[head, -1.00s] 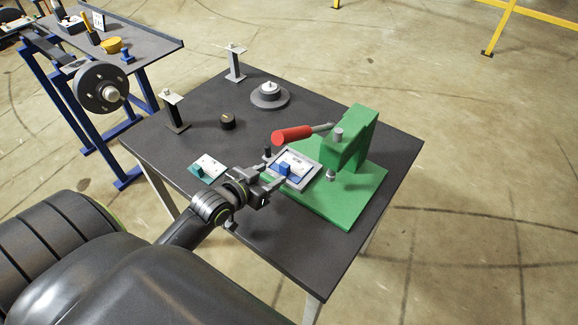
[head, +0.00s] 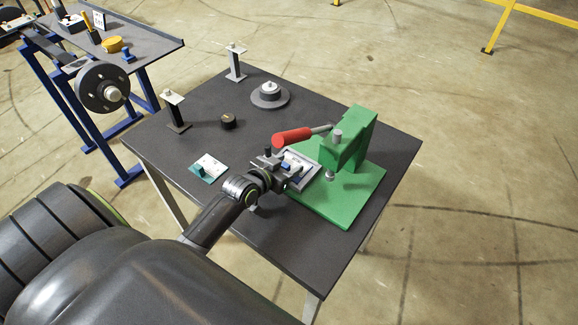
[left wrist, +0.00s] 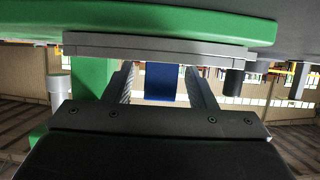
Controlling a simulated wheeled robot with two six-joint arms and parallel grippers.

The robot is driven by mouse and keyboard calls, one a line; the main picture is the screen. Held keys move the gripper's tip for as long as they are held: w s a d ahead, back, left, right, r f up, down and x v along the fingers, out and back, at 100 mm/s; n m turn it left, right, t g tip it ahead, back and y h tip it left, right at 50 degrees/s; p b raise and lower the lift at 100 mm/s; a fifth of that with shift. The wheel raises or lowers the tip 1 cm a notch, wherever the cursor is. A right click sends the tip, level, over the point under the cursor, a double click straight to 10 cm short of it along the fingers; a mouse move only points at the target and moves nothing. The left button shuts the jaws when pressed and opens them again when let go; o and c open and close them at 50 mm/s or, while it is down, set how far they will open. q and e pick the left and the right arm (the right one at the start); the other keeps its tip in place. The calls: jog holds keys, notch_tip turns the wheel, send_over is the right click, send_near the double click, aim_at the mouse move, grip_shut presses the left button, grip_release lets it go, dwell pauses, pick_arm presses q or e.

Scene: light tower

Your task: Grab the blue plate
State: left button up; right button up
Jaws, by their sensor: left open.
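The blue plate (head: 304,173), with a white top part and a raised blue grip, lies in a grey frame (head: 316,172) on the green press base. My left gripper (head: 292,169) is over its near side and hides part of it. In the left wrist view, the blue grip (left wrist: 161,82) stands between the two open fingers (left wrist: 160,88), with a gap visible on each side. My right gripper is not in view.
A green press (head: 348,140) with a red-handled lever (head: 292,137) stands close beyond the gripper. A teal-and-white plate (head: 209,167) lies to its left. A black knob (head: 228,121), a grey disc (head: 270,95) and two posts stand farther back.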

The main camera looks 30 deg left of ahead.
pick_arm(q)
grip_shut()
dwell(0.3)
